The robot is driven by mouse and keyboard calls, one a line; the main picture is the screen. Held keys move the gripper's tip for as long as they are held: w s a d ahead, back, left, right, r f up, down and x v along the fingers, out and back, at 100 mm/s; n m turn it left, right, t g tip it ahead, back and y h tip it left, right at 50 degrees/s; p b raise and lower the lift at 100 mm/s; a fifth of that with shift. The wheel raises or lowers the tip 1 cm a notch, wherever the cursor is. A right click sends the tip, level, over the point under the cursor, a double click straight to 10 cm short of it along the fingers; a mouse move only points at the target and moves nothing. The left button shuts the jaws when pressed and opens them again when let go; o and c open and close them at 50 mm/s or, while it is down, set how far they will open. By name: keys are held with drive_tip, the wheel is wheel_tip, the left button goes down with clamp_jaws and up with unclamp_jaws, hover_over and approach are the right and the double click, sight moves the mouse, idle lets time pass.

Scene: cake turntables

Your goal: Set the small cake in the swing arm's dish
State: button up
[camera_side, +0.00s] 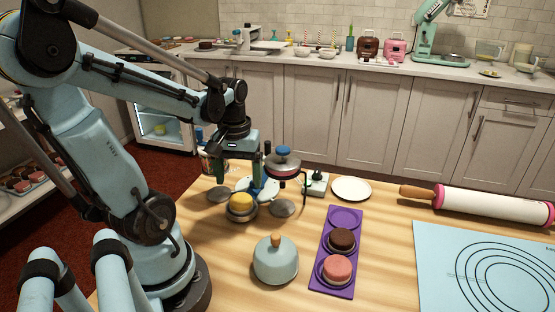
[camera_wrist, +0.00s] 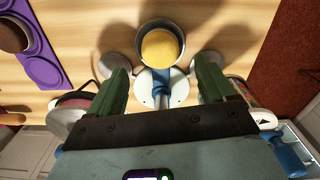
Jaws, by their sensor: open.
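The small yellow cake (camera_side: 242,201) sits inside a round metal dish (camera_side: 242,216) on the table. In the wrist view the cake (camera_wrist: 160,48) is ringed by the dish's rim (camera_wrist: 181,62). A blue swing arm (camera_wrist: 160,76) runs from the dish to a white round hub (camera_wrist: 147,91); the hub also shows in the side view (camera_side: 268,188). My gripper (camera_side: 244,178) hangs above the hub, pointing down.
Grey discs (camera_side: 218,194) (camera_side: 283,208) flank the dish. A pale blue dome (camera_side: 275,262) and a purple tray (camera_side: 322,275) with brown and pink cakes are nearer the camera. A white plate (camera_side: 351,189) lies behind.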

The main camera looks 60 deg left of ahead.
sight(243, 199)
drive_tip(key=shift+r, duration=3)
drive_tip(key=w+d+r+m+t+y, duration=0.1)
drive_tip(key=w+d+r+m+t, duration=0.3)
drive_tip(key=w+d+m, duration=0.5)
drive_tip(key=d+f+m+t+h, duration=0.1)
drive_tip(key=d+f+t, duration=0.2)
drive_tip(key=d+f, duration=0.2)
drive_tip(key=shift+s+d+f+m, duration=0.15)
drive_tip(key=shift+s+d+m, duration=0.1)
drive_tip(key=shift+d+m, duration=0.2)
